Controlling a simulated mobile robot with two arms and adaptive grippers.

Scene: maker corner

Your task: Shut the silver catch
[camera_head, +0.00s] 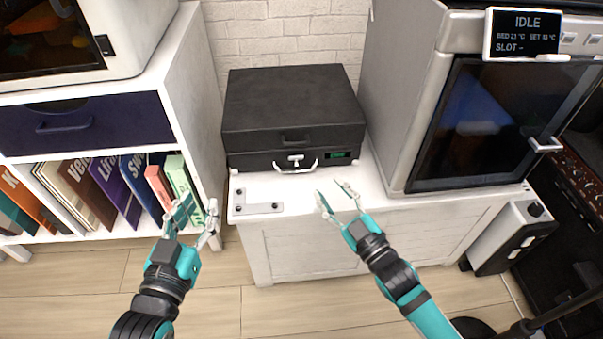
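A black case (290,106) with its lid down sits on the white cabinet top against the brick wall. A small silver catch (295,158) is at the middle of its front, above a silver handle (296,169). Whether the catch is fastened is too small to tell. My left gripper (196,211) is open and empty, in front of the bookshelf, left of and below the case. My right gripper (336,193) is open and empty, in front of the case, to the right of the catch and apart from it.
A grey machine (398,95) with a dark glass door and an IDLE display (522,33) stands close on the right. A bookshelf (190,100) stands on the left. The cabinet top before the case is otherwise clear.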

